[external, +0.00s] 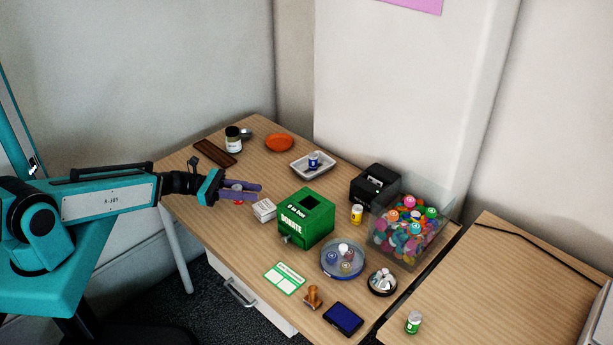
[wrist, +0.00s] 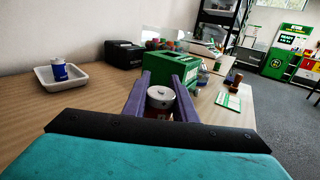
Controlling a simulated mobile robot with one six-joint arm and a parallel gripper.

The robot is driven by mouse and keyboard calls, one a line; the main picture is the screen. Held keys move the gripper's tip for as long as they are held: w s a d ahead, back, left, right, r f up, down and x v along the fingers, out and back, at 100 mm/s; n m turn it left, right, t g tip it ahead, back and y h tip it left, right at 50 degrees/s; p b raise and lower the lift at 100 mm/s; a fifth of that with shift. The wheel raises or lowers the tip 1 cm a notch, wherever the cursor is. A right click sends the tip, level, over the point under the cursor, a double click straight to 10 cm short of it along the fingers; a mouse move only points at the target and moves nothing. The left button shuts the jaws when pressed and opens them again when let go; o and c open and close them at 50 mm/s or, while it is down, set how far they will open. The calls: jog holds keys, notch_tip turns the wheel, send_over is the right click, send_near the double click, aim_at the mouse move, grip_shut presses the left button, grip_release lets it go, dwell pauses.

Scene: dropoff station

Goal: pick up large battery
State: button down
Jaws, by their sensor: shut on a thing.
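My gripper (external: 254,191), with purple fingers, is over the left part of the wooden table. It is shut on a large battery (wrist: 160,97) with a pale metal top and a reddish body, which stands upright between the fingers in the wrist view. In the external view the battery (external: 237,186) shows only as a small red and white patch, partly hidden by the fingers. I cannot tell whether its base touches the table. The fingers (wrist: 163,84) point toward the green donate box (wrist: 170,67).
A white tray (external: 300,172) holding a blue battery (external: 313,160) is behind. A small white box (external: 264,210) lies just beyond the fingertips, before the green box (external: 318,230).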

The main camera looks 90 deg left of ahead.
jog(key=shift+s+d+r+p, duration=0.35)
jog(key=shift+s+d+p, duration=0.35)
jog(key=shift+p, duration=0.55)
jog(key=shift+s+d+f+p, duration=0.1)
jog(key=shift+s+d+p, duration=0.2)
jog(key=shift+s+p, duration=0.35)
jog(key=shift+s+d+p, duration=0.3)
jog(key=shift+s+p, duration=0.1)
jog(key=shift+p, duration=0.35)
jog(key=shift+w+d+f, duration=0.1)
jog(key=shift+w+d, duration=0.1)
jog(key=shift+d, duration=0.05)
jog(key=w+d+r+m+g+h+b, duration=0.1)
jog(key=w+d+r+m+g+h, duration=0.1)
jog(key=w+d, duration=0.5)
jog(key=w+d+r+m+g+h+b, duration=0.2)
jog(key=w+d+r+h, duration=0.3)
jog(key=d, duration=1)
jog(key=w+d+r+m+g+h+b, duration=0.1)
jog(key=w+d+r+m+g+h, duration=0.1)
jog(key=w+d+r, duration=0.5)
jog(key=w+d+m+h, duration=0.1)
jog(key=w+d+m, duration=0.1)
jog(key=d, duration=0.2)
jog(key=shift+r+g+h+b, duration=0.2)
jog(key=shift+g+h+b, duration=0.1)
jog(key=shift+h+b, duration=0.1)
